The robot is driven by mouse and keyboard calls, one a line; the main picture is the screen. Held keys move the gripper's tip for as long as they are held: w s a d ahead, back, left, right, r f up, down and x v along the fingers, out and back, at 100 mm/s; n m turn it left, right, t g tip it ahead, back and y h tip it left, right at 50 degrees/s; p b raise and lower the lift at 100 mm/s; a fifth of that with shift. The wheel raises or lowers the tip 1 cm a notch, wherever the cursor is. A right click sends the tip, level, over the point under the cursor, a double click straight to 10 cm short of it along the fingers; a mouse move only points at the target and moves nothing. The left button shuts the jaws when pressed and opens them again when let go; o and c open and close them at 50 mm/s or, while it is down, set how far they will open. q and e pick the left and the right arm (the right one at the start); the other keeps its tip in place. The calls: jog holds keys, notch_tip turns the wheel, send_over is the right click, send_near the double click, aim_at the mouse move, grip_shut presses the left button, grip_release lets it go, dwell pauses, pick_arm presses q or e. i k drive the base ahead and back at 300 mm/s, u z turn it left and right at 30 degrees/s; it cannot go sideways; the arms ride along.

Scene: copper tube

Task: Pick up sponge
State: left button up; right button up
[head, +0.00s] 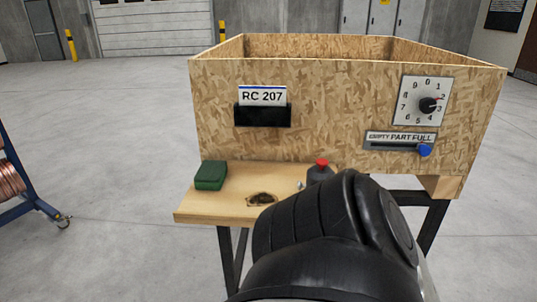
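A green sponge (210,176) lies on the left end of a light wooden shelf (200,207) in front of a chipboard box. Its top and front sides show, and nothing covers it. Neither of my grippers shows in the head view. A large black arm link of mine rises from the bottom edge and hides the right part of the shelf. The sponge stands clear of it, to the left.
A dark bottle with a red cap (321,168) stands on the shelf, partly hidden by my arm. A small brownish patch (262,199) lies between it and the sponge. The open chipboard box (330,110) rises behind. A blue rack (20,190) holds copper tube at far left.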

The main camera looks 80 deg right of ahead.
aim_at(210, 176)
jog(key=k, duration=0.2)
jog(key=z, duration=1.5)
